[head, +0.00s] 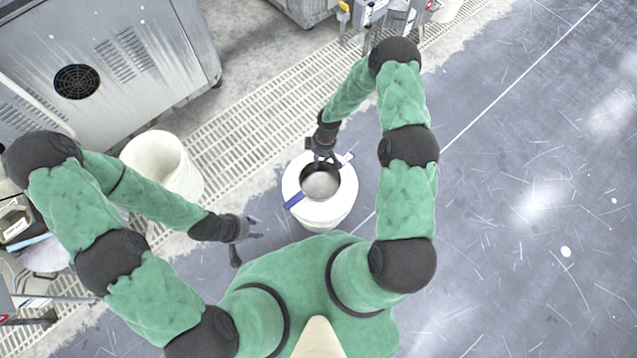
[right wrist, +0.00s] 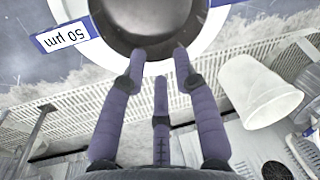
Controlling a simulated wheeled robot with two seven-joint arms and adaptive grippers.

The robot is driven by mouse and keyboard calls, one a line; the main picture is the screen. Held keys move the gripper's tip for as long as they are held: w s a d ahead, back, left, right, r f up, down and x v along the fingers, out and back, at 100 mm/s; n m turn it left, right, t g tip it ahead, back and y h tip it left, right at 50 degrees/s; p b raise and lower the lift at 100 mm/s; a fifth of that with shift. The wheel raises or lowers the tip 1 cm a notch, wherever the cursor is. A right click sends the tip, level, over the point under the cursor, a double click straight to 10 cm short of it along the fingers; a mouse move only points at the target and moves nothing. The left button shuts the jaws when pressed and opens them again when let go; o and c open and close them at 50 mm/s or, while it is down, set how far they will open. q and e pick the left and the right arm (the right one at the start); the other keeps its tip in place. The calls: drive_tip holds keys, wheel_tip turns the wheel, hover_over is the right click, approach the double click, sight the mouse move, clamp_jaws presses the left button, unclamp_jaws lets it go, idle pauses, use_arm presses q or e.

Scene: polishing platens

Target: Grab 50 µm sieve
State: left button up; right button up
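The 50 µm sieve (head: 293,182) shows as a white ring around a dark round opening with a grey floor. It sits on top of a white bucket (head: 322,219) in front of my body. In the right wrist view its blue-edged "50 µm" label (right wrist: 66,38) reads upside down, beside the dark bowl-like inside. My right gripper (head: 325,162) is over the far rim; its fingertips (right wrist: 160,60) overlap the rim and look spread, with no clear grip. Whether they touch the rim is unclear. My left gripper (head: 250,243) is open and empty, left of the bucket.
Another white bucket (head: 164,160) stands left on the floor grating (head: 240,110); a white bucket also shows in the right wrist view (right wrist: 268,97). A grey machine cabinet (head: 110,60) fills the upper left. The floor on the right (head: 530,200) is clear.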

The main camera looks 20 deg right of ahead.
drive_tip(key=shift+n+h, duration=0.7)
drive_tip(key=shift+n, duration=0.1)
drive_tip(key=w+d+f, duration=0.1)
drive_tip(key=f, duration=0.1)
drive_tip(key=w+d+f+b, duration=0.1)
drive_tip(key=f, duration=0.1)
drive_tip(key=d+f+b, duration=0.1)
drive_tip(key=d+f, duration=0.1)
drive_tip(key=shift+w+d+f, duration=0.1)
drive_tip(key=shift+w+f, duration=0.3)
wheel_tip(320, 180, down, 5)
drive_tip(key=b, duration=0.3)
drive_tip(key=shift+s, duration=0.1)
clamp_jaws()
